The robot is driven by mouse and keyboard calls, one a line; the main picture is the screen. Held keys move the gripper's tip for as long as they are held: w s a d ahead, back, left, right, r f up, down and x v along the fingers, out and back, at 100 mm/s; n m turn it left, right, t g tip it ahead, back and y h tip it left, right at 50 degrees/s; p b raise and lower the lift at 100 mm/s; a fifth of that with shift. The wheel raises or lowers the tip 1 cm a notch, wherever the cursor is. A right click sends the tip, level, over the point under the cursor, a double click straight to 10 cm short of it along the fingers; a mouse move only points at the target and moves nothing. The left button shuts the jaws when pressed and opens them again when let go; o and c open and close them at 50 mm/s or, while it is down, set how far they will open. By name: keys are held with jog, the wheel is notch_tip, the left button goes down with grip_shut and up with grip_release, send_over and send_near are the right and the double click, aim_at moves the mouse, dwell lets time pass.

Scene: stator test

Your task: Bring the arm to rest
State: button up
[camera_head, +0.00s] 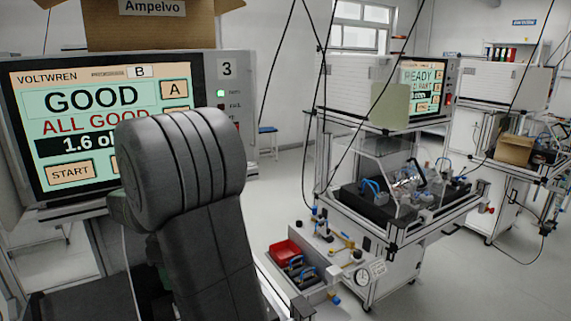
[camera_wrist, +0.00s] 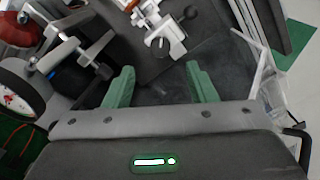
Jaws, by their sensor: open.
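In the wrist view my gripper (camera_wrist: 160,85) shows two green fingers spread wide apart, with nothing between them. Below the fingers is a dark flat surface (camera_wrist: 150,60). A metal clamp-like fixture (camera_wrist: 158,25) stands just beyond the fingertips, apart from them. In the head view my dark padded arm (camera_head: 190,180) rises in front of the left test station and covers part of its screen.
The left station's screen (camera_head: 100,98) reads GOOD, ALL GOOD. A second station with a READY screen (camera_head: 423,80) stands right of centre. A red bin (camera_head: 284,252) sits on a tray of parts. In the wrist view, a round gauge (camera_wrist: 18,95) is close at left.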

notch_tip(320, 180, down, 8)
jog(key=shift+r+p, duration=0.15)
jog(key=shift+p, duration=0.15)
